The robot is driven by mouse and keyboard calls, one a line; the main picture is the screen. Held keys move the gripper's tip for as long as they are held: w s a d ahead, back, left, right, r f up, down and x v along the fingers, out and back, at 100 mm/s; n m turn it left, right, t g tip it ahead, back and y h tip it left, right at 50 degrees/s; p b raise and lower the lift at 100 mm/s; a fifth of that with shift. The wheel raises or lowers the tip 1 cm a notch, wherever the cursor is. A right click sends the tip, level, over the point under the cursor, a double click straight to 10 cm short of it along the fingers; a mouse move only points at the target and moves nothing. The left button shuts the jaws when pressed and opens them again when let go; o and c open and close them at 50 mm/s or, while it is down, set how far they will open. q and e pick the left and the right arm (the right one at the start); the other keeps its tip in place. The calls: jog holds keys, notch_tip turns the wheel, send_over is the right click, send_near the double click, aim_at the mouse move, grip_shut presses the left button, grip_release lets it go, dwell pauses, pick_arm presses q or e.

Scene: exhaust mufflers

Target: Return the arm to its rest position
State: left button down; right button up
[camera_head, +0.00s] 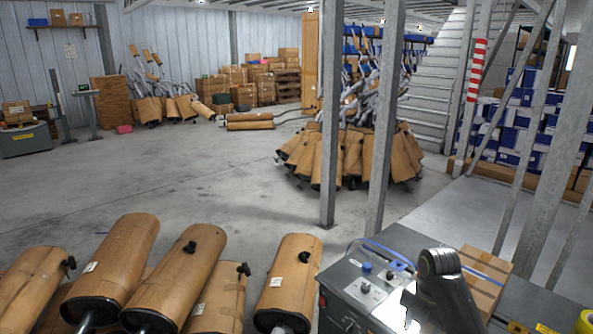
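A dark grey rounded arm link (447,288) rises from the bottom edge at the lower right, in front of a grey control box; it looks like part of my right arm. Neither of my grippers shows in the head view. My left arm does not show either. Several brown wrapped mufflers stand close in front at the lower left, among them one muffler (178,285) with a black fitting and a separate one (288,285) beside the control box.
The grey control box (350,285) with knobs and a cardboard box (485,275) are near the arm link. Two steel posts (329,140) stand behind. More mufflers (345,158) are heaped mid-floor. Open concrete floor (190,180) lies at the centre left.

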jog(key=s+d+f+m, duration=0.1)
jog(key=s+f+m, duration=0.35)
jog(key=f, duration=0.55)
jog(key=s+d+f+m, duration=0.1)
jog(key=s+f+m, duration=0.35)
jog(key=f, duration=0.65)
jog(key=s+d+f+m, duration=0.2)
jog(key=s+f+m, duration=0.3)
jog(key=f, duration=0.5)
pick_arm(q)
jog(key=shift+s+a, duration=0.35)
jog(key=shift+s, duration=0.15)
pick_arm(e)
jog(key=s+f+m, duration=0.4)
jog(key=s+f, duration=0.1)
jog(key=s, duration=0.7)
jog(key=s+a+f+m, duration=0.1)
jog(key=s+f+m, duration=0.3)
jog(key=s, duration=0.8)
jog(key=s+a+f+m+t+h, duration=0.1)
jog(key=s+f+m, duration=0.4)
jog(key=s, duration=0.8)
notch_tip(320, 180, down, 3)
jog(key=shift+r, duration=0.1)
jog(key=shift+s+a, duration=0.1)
